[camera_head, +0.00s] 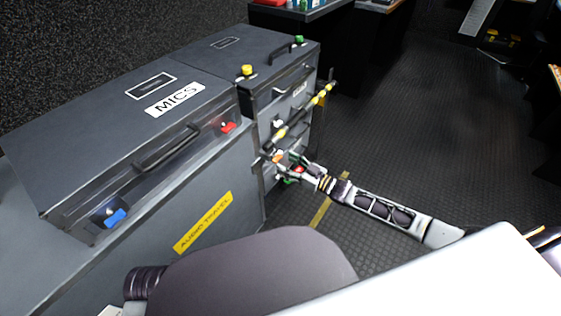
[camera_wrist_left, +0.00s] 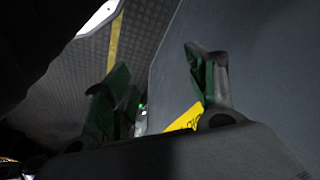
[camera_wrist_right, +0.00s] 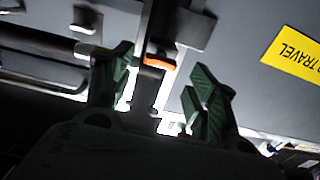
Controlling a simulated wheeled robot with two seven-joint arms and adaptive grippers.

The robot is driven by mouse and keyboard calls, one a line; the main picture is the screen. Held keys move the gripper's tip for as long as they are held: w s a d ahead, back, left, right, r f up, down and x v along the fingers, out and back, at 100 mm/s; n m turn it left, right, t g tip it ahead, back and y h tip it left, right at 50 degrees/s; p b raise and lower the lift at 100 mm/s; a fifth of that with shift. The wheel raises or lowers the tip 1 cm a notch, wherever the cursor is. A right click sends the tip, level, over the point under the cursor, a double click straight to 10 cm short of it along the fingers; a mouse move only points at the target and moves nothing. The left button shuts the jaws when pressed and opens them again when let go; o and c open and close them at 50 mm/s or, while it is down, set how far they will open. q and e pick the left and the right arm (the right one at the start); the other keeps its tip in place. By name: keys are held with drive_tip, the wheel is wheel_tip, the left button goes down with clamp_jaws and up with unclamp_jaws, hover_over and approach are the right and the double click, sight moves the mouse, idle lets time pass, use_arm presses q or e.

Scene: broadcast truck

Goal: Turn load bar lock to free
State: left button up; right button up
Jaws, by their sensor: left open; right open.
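The load bar (camera_head: 305,112), striped black and yellow, runs across the front of the dark cases in the head view. A small orange piece (camera_head: 278,158), which looks like its lock lever, is near the bar's lower end. My right gripper (camera_head: 286,172) is open close to this piece. In the right wrist view the orange piece (camera_wrist_right: 160,63) lies between and just beyond the open green-padded fingers (camera_wrist_right: 160,80); I cannot tell if they touch it. My left gripper (camera_wrist_left: 155,78) is open and empty beside a grey case side, and it is hidden in the head view.
The case marked MICS (camera_head: 75,143) has a red latch (camera_head: 228,127) and a blue latch (camera_head: 115,217). A yellow AUDIO TRAVEL label (camera_head: 203,222) is below. Another case (camera_head: 225,52) stands behind. The ribbed floor (camera_head: 420,130) to the right is clear.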

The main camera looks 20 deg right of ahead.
sight(280, 159)
drive_tip(key=shift+b+x, duration=0.35)
drive_tip(key=shift+x, duration=1.1)
use_arm(q)
drive_tip(key=shift+s+d+r, duration=0.1)
drive_tip(key=shift+s+r, duration=0.05)
drive_tip(key=shift+r, duration=0.7)
use_arm(e)
drive_tip(key=shift+w+a, duration=0.2)
drive_tip(key=shift+w, duration=0.1)
drive_tip(key=c, duration=0.9)
use_arm(q)
drive_tip(key=shift+w+r, duration=0.1)
drive_tip(key=shift+w, duration=0.25)
use_arm(e)
drive_tip(key=shift+c, duration=0.6)
